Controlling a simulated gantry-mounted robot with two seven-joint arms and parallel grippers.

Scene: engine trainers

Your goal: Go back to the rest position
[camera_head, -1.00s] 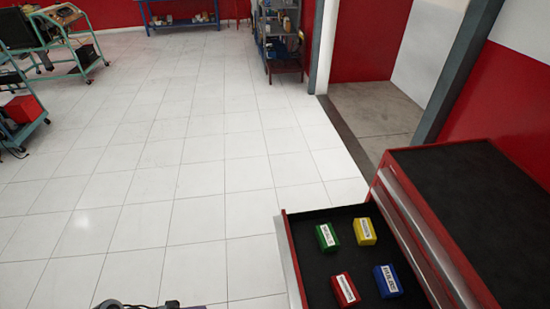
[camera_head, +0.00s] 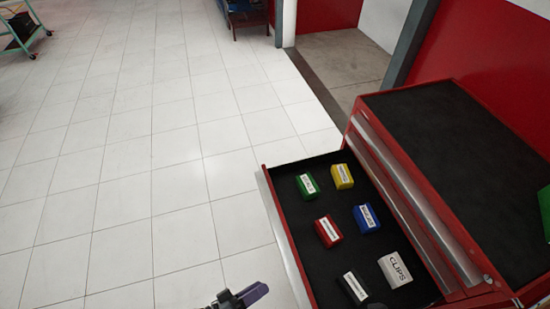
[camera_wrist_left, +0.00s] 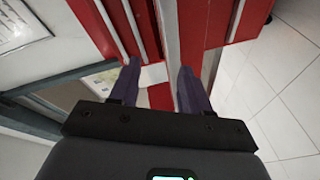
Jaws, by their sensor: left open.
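My left gripper (camera_head: 243,297) shows at the bottom edge of the head view, over the white floor and left of the open drawer. In the left wrist view its two purple fingers (camera_wrist_left: 158,85) are apart with nothing between them. Behind the fingers in that view are red and white surfaces. My right gripper is not in view.
A red tool cabinet (camera_head: 425,215) stands at the right with a drawer (camera_head: 290,247) pulled open. The drawer holds green (camera_head: 307,186), yellow (camera_head: 342,176), red (camera_head: 328,231), blue (camera_head: 366,218), black (camera_head: 352,288) and white "CLIPS" (camera_head: 395,269) boxes.

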